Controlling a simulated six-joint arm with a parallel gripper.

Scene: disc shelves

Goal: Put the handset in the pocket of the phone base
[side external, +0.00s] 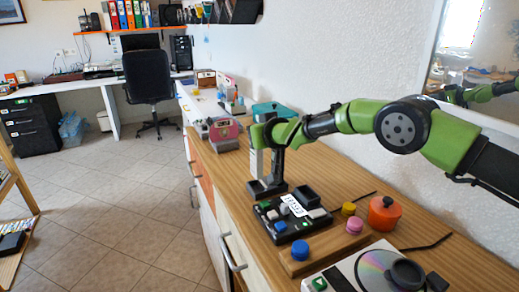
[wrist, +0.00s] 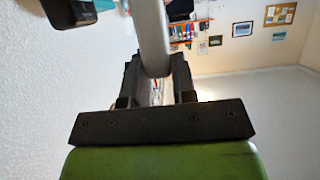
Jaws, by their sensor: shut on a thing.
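My gripper (side external: 262,135) is level above the black phone base (side external: 267,188), on the wooden counter. The base has a dark upright (side external: 279,165) at its right. My gripper is shut on the light grey handset (side external: 256,161), which hangs upright below it, left of the dark upright. The handset's lower end is close over the base; I cannot tell whether it is inside the pocket. In the wrist view the handset (wrist: 152,35) lies between my two dark fingers. The pocket's opening is hidden.
A black panel with buttons and a white display (side external: 294,206) stands in front of the base. A red-orange pot (side external: 384,213), a pink knob (side external: 354,226) and a disc player (side external: 375,270) are nearer. A pink device (side external: 223,133) and a teal box (side external: 270,108) stand behind.

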